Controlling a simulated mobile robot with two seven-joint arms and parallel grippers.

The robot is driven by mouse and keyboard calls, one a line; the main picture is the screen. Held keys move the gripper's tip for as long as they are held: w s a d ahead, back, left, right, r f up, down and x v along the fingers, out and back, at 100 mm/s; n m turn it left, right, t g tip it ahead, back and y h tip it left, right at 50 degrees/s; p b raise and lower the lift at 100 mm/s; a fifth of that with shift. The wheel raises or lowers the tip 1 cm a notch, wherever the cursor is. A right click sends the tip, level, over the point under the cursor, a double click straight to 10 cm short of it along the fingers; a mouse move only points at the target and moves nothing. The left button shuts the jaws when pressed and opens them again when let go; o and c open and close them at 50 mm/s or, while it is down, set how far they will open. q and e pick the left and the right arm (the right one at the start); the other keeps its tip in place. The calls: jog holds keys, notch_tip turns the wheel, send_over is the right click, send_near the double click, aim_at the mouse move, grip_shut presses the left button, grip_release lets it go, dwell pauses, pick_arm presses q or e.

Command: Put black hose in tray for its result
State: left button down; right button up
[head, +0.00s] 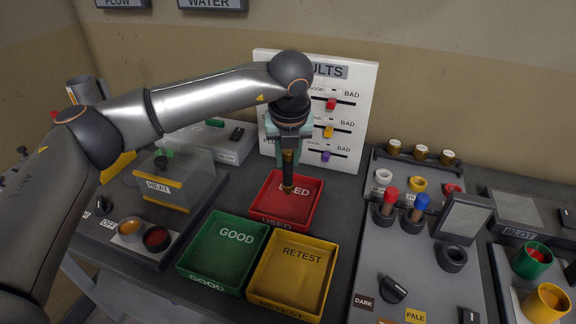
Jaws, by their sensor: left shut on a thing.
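My left gripper (289,150) points down over the red tray and is shut on the black hose (288,175), a thin dark upright piece with brownish bands. The hose's lower end shows against the floor of the red tray marked USED (312,205); I cannot tell whether it touches. The green tray marked GOOD (215,250) and the yellow tray marked RETEST (292,278) stand in front, both empty. The results board (357,85) behind has red, orange and purple sliders between GOOD and BAD; my arm hides its left part. My right gripper is not in view.
A heater box marked HEAT (165,190) and a block with two round cups (140,242) stand at the left. At the right is a grey panel (425,262) with caps, a knob and a small screen. Green (532,260) and yellow (545,303) cups stand far right.

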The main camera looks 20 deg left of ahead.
aim_at(288, 184)
pick_arm(q)
jog(key=shift+f, duration=1.6)
jog(key=c, duration=0.7)
grip_release()
jog(key=shift+r+p, duration=0.3)
jog(key=b+v, duration=0.1)
jog(key=v, duration=1.1)
jog(key=shift+f, duration=0.1)
jog(key=shift+s+f, duration=0.1)
